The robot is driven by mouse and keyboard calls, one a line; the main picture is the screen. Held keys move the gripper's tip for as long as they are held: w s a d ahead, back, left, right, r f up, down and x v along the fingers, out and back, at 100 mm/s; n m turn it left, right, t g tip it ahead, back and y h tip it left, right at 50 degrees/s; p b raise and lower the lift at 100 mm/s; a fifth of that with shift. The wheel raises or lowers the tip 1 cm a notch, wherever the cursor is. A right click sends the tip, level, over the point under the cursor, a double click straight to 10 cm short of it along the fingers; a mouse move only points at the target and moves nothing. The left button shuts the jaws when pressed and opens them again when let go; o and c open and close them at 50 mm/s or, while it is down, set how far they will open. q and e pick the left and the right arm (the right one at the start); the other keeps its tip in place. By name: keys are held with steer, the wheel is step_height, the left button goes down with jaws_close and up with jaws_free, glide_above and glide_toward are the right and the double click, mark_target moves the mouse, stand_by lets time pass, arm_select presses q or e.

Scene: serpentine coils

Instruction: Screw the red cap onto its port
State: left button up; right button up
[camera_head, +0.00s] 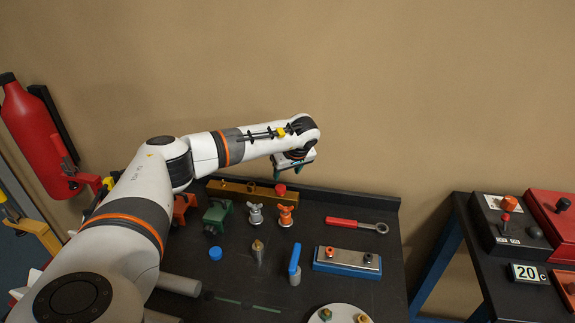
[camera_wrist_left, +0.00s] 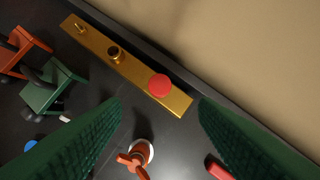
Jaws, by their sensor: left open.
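The red cap (camera_head: 280,189) sits at the right end of a brass block (camera_head: 228,187) at the back of the black table. In the left wrist view the red cap (camera_wrist_left: 159,85) is a round disc on the brass block (camera_wrist_left: 137,73). It hides whatever is under it, so I cannot tell whether it is on a port. A bare brass port (camera_wrist_left: 115,55) stands farther left on the block, with a smaller brass fitting (camera_wrist_left: 80,28) beyond. My left gripper (camera_head: 293,168) is open above the cap, its green fingers apart on either side and empty. My right gripper is not in view.
An orange-handled valve (camera_head: 286,213), a grey-handled valve (camera_head: 256,213) and a green clamp-like piece (camera_head: 217,215) stand just in front of the block. A red-handled wrench (camera_head: 357,225) lies to the right. The wall rises close behind the table's raised back edge.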

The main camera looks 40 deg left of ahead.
mark_target(281, 188)
arm_select(q)
steer(key=b+x, duration=0.7)
steer(key=x, duration=0.1)
steer(key=shift+f, duration=0.4)
steer(key=shift+a+f+b, duration=0.2)
steer(key=shift+a+b, duration=0.05)
steer(key=shift+b, duration=0.1)
steer(key=shift+c, duration=0.4)
steer(key=c, duration=1)
steer(key=shift+r+m+t+p, duration=0.15)
steer(key=shift+m+t+p, duration=0.15)
steer(key=shift+m+p, duration=0.45)
steer(key=shift+c, duration=0.2)
steer(key=shift+m+h, duration=0.4)
steer(key=shift+m, duration=0.25)
steer(key=shift+t, duration=0.3)
